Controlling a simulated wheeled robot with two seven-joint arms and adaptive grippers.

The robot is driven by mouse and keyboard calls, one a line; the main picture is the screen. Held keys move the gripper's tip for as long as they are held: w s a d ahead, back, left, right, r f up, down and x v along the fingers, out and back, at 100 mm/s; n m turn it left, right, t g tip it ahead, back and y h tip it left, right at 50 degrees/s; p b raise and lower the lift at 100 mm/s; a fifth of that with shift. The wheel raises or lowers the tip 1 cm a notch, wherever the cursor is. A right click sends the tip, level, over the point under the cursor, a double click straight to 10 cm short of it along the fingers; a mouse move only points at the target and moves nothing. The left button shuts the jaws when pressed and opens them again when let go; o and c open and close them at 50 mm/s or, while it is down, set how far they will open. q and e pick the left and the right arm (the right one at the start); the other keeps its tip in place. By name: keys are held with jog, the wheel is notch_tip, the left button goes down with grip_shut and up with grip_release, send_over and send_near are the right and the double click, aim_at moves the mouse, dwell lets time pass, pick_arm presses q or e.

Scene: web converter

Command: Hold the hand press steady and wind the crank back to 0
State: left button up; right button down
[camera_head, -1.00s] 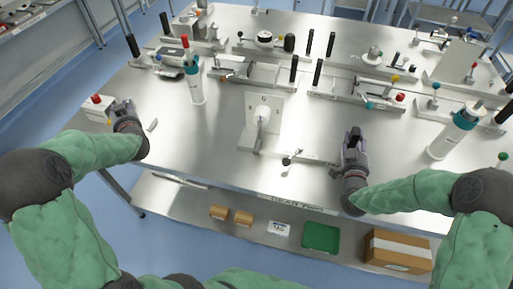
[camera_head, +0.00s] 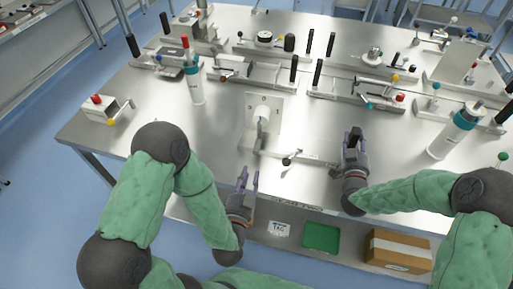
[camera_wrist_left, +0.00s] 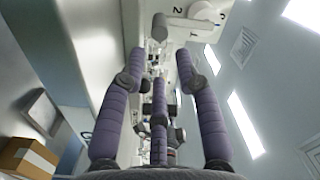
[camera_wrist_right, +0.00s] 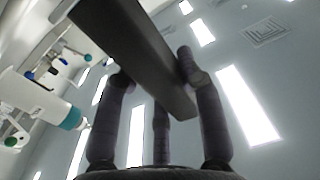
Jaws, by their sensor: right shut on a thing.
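A white upright plate (camera_head: 275,108) with number marks stands at the middle of the steel table. A pale crank (camera_head: 262,118) is on its front, with its arm hanging down; which mark it points to is too small to tell. The plate also shows at the top of the left wrist view (camera_wrist_left: 205,12). My left gripper (camera_head: 247,177) is open and empty at the table's front edge, just below the crank and apart from it. My right gripper (camera_head: 354,143) is shut on a dark bar-shaped handle (camera_wrist_right: 130,45), seemingly the hand press's; its body is largely hidden by the gripper.
A rod with a dark knob (camera_head: 287,161) lies between the plate and my right gripper. Teal-capped bottles (camera_head: 195,85) (camera_head: 452,135) stand left and right. Several clamp fixtures fill the back.

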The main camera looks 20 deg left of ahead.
aim_at(255, 153)
pick_arm(q)
jog(key=w, duration=1.1)
jog(key=shift+w+a, duration=0.3)
jog(key=shift+w, duration=0.05)
grip_shut()
